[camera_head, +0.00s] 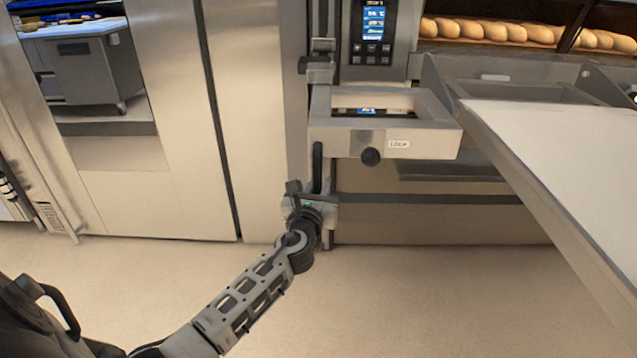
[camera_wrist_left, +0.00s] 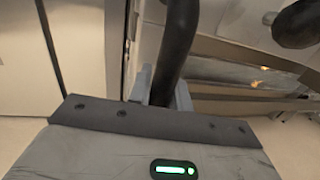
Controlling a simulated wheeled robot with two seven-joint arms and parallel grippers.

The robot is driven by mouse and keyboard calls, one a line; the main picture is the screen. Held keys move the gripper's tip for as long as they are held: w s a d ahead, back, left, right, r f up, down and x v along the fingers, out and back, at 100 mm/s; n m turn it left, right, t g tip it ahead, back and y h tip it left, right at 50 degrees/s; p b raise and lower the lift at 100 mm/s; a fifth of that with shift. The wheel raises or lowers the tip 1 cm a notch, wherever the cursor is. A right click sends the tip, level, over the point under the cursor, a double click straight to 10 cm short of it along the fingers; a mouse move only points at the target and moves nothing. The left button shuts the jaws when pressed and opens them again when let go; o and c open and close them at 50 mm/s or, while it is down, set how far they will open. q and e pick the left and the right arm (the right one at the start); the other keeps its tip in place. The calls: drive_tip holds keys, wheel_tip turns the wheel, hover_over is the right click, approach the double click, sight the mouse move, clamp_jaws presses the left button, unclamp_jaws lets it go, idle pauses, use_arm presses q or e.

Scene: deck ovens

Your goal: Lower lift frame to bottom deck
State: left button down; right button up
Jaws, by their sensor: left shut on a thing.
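The lift frame (camera_head: 335,140) is a pale metal box-like frame on the oven front, with a small label and a round black knob (camera_head: 371,156) on its front face. A black upright handle (camera_head: 317,168) hangs below its left end. My left gripper (camera_head: 312,192) is shut on this handle. In the left wrist view the black handle (camera_wrist_left: 178,45) stands between the two fingers of my gripper (camera_wrist_left: 162,92). The bottom deck (camera_head: 430,218) is the low part of the oven front, partly hidden behind the frame. My right gripper is not in view.
A large pale loader board (camera_head: 560,150) slopes across the right side. Loaves (camera_head: 490,30) lie in the upper oven at the back right. A control panel (camera_head: 373,30) is above the frame. Tall steel doors (camera_head: 180,100) stand on the left. The floor (camera_head: 400,300) in front is clear.

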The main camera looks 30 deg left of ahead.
use_arm(q)
drive_tip(key=b, duration=0.4)
hover_over(320, 243)
drive_tip(key=w+a, duration=0.1)
drive_tip(key=w, duration=0.1)
drive_tip(key=f, duration=0.9)
drive_tip(key=shift+s+a, duration=0.1)
drive_tip(key=shift+a, duration=0.1)
wheel_tip(320, 243, down, 8)
drive_tip(key=b, duration=0.7)
drive_tip(key=shift+f, duration=0.25)
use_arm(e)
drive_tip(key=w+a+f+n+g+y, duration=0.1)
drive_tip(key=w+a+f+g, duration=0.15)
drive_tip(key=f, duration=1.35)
use_arm(q)
wheel_tip(320, 243, down, 7)
drive_tip(key=b, duration=0.7)
drive_tip(key=shift+w+f, duration=0.15)
drive_tip(key=shift+w, duration=0.05)
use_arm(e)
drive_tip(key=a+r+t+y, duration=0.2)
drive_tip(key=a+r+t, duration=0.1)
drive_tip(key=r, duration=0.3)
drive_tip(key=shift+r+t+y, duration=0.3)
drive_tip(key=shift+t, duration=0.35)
